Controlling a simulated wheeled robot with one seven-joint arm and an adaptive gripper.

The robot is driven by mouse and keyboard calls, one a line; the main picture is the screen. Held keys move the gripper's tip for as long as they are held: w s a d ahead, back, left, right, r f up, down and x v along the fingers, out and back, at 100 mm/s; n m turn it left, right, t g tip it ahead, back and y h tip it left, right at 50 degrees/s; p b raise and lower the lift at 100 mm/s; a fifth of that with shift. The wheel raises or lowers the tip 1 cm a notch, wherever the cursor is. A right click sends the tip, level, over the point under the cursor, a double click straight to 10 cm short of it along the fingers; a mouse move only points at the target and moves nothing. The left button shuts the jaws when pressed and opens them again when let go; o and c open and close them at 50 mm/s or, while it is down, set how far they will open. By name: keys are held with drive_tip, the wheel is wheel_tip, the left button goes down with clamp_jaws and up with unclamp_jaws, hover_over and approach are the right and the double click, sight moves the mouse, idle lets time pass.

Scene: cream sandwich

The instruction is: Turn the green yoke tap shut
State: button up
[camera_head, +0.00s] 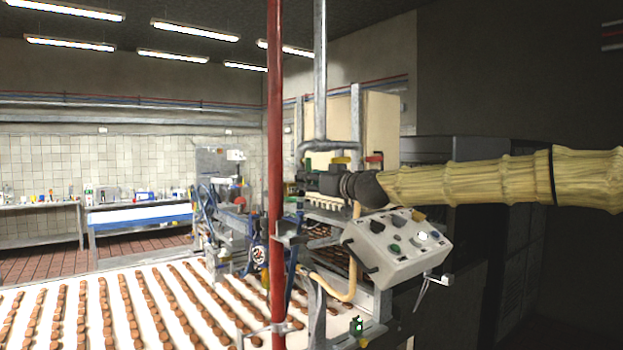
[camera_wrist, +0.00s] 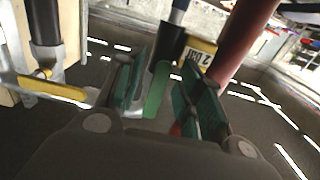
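The green tap handle (camera_wrist: 157,90) shows in the wrist view as a slim green lever below a dark stem. It lies between the two green-padded fingers of my gripper (camera_wrist: 165,92). The fingers stand apart on either side of it, and I cannot tell whether either one touches it. In the head view my gripper (camera_head: 312,182) is at the end of my straw-coloured arm, just below the pipe manifold. A small green piece (camera_head: 308,163) shows right above it, probably the same tap. My gripper hides part of the valve there.
A yellow tap (camera_head: 341,160) and a red tap (camera_head: 375,158) sit to the right on the manifold. A red vertical pipe (camera_head: 275,120) stands close on the left. A control box (camera_head: 398,245) is below my arm. A yellow tag (camera_wrist: 200,55) hangs beyond the fingers.

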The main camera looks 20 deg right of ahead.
idle(0.3)
drive_tip(key=shift+w, duration=0.1)
clamp_jaws()
drive_tip(key=shift+a, duration=0.1)
drive_tip(key=m+b, duration=0.1)
drive_tip(key=a+m+b, duration=0.1)
drive_tip(key=b, duration=0.1)
drive_tip(key=shift+s+f+m, duration=0.1)
drive_tip(key=shift+s+m, duration=0.1)
drive_tip(key=shift+m, duration=0.1)
drive_tip(key=a+r+m+b, duration=0.1)
drive_tip(key=m, duration=0.4)
drive_tip(key=s+a+r+m+b, duration=0.1)
drive_tip(key=r+m+b, duration=0.1)
drive_tip(key=m, duration=0.3)
drive_tip(key=a+r+m+b, duration=0.1)
drive_tip(key=r+m+b, duration=0.1)
drive_tip(key=m, duration=0.3)
drive_tip(key=shift+s+a+r, duration=0.15)
drive_tip(key=shift+s+a, duration=0.05)
drive_tip(key=shift+a, duration=0.1)
drive_tip(key=shift+r+m, duration=0.1)
drive_tip(key=shift+m, duration=0.2)
